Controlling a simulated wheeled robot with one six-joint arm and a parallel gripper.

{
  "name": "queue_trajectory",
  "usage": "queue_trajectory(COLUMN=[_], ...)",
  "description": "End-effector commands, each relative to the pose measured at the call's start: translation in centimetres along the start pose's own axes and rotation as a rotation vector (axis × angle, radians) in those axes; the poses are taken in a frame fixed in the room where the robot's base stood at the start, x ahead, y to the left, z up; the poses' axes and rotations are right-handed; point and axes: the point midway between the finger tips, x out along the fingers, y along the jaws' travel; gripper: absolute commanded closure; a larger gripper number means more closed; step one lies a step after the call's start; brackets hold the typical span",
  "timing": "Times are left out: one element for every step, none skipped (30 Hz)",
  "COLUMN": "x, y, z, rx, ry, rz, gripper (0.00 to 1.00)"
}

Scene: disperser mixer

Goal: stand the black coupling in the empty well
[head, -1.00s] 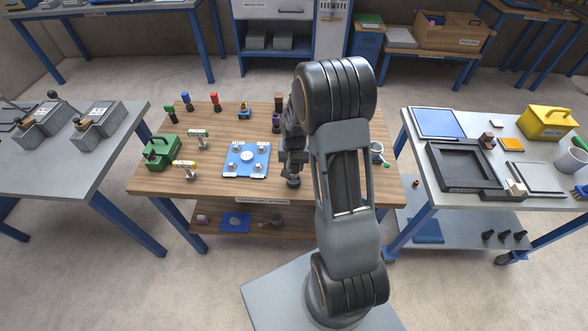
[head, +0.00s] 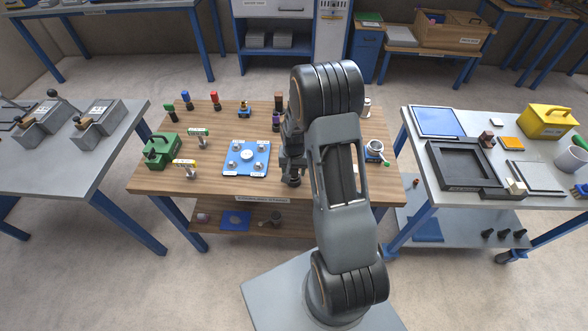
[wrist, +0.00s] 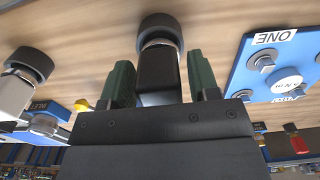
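The black coupling (wrist: 158,75), a black block with a silver collar and a dark round foot, sits between the green fingers of my gripper (wrist: 160,85) in the wrist view. The fingers appear closed on its sides. In the head view my gripper (head: 292,165) is over the middle of the wooden table, right of the blue plate, and the dark foot points down. The blue plate (head: 262,152) carries several round metal parts and labels; it also shows in the wrist view (wrist: 245,75). I cannot make out which place is the empty well.
Green (head: 170,112), blue (head: 187,99) and red (head: 214,101) pieces stand at the back left. A purple piece (head: 276,122) stands behind my gripper. A green box (head: 161,150) is at the left.

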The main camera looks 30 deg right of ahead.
Motion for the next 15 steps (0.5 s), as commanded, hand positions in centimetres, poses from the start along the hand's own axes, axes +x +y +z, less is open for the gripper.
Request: queue_trajectory(x=[0.0, 0.0, 0.0, 0.0, 0.0, 0.0, 0.0, 0.0, -0.1, -0.2, -0.4, -0.7, -0.8, -1.1, -1.7], y=[0.0, 0.0, 0.0, 0.0, 0.0, 0.0, 0.0, 0.0, 0.0, 0.0, 0.0, 0.0, 0.0, 0.0, 0.0], z=[0.0, 0.0, 0.0, 0.0, 0.0, 0.0, 0.0, 0.0, 0.0, 0.0, 0.0, 0.0, -0.1, -0.1, -0.1], rx=[0.0, 0.0, 0.0, 0.0, 0.0, 0.0, 0.0, 0.0, 0.0, 0.0, 0.0, 0.0, 0.0, 0.0, 0.0], ry=[0.0, 0.0, 0.0, 0.0, 0.0, 0.0, 0.0, 0.0, 0.0, 0.0, 0.0, 0.0, 0.002, 0.003, 0.005], rz=[0.0, 0.0, 0.0, 0.0, 0.0, 0.0, 0.0, 0.0, 0.0, 0.0, 0.0, 0.0, -0.001, -0.001, -0.001], gripper=[0.4, 0.37, 0.36, 0.36, 0.36, 0.36, 0.36, 0.36, 0.36, 0.36, 0.36, 0.36, 0.36, 0.36, 0.36])
